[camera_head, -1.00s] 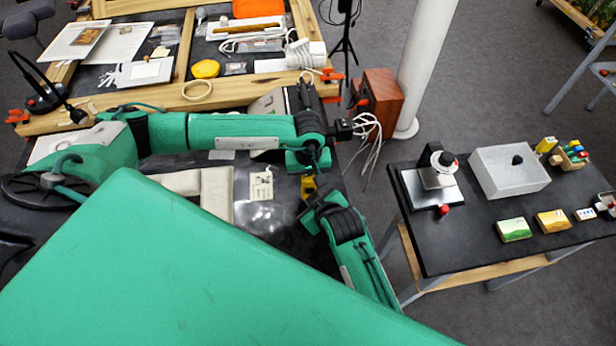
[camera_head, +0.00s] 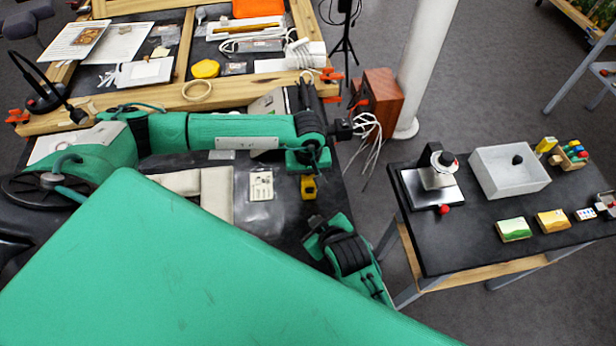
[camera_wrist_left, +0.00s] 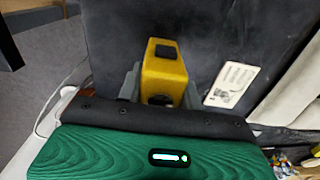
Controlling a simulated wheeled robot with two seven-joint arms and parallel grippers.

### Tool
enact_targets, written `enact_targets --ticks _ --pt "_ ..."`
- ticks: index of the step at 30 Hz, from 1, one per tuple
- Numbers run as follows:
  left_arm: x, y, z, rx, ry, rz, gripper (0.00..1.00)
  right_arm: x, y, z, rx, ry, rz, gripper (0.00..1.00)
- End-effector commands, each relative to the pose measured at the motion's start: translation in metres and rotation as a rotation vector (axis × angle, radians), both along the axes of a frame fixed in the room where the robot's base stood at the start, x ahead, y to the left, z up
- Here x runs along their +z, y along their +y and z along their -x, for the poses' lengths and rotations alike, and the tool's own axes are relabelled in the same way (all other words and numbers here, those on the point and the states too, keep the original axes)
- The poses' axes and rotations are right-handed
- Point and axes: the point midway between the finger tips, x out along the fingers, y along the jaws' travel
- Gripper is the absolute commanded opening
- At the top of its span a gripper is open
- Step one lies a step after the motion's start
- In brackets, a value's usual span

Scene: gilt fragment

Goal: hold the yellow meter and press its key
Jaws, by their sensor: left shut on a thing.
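The yellow meter (camera_head: 309,188) is over the black bench top, near its right edge. It also shows in the left wrist view (camera_wrist_left: 164,78), held between the two grey fingers, with a dark key (camera_wrist_left: 166,51) on its upper face. My left gripper (camera_head: 308,174) is shut on the meter, its fingers mostly hidden by the wrist in the head view. I cannot tell whether the meter touches the bench. My right gripper (camera_head: 316,228) is below and apart from the meter in the head view; its fingertips are too small to judge.
A printed card (camera_head: 261,186) lies left of the meter beside a beige pad (camera_head: 217,192). A wooden frame (camera_head: 225,92) crosses the bench behind. A side table (camera_head: 452,245) at right carries a grey box (camera_head: 510,180) and several small items. My green arm link covers the foreground.

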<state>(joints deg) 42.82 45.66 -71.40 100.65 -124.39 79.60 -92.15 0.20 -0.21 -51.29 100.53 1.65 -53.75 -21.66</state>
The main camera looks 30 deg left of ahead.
Motion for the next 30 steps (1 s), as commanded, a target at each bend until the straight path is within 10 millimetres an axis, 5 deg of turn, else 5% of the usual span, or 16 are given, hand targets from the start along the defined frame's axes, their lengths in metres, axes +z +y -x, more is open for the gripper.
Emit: enact_targets --ticks 9,10,13,23,30 --pt "0.000 0.000 0.000 0.000 0.000 0.000 0.12 0.000 0.000 0.000 0.000 0.000 0.000 0.00" --pt "0.000 0.000 0.000 0.000 0.000 0.000 0.42 0.000 0.000 0.000 0.000 0.000 0.000 0.00" --pt "0.000 0.000 0.000 0.000 0.000 0.000 0.62 0.000 0.000 0.000 0.000 0.000 0.000 0.00" --pt "0.003 0.000 0.000 0.000 -0.001 0.000 0.62 0.000 0.000 0.000 0.000 0.000 0.000 0.00" --pt "0.039 0.000 -0.001 0.000 -0.006 0.001 0.62 0.000 0.000 0.000 0.000 0.000 0.000 0.00"
